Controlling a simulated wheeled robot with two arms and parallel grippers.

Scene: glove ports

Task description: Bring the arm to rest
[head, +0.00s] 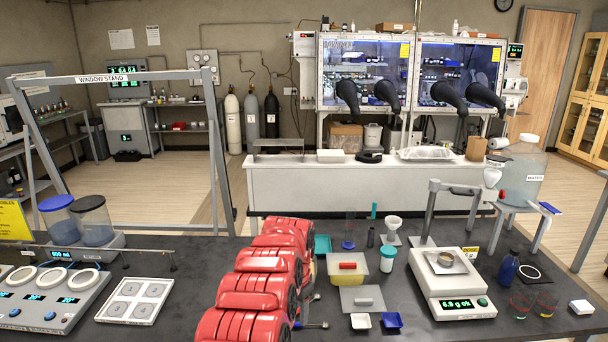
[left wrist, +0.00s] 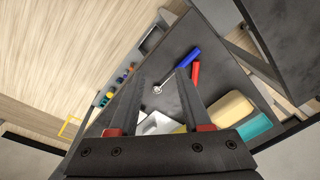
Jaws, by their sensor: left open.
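My left gripper (left wrist: 163,80) shows in the left wrist view with its two dark fingers apart and nothing between them. It is above the dark bench top (left wrist: 224,82). Past its fingertips lie a tool with a blue handle (left wrist: 188,59) and one with a red handle (left wrist: 195,73). I cannot make out the left gripper's jaws in the head view, where a row of red ribbed segments covers the middle front of the bench. My right gripper is not in view.
A window stand (head: 145,78) rises at the left. A glove box (head: 362,70) stands behind.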

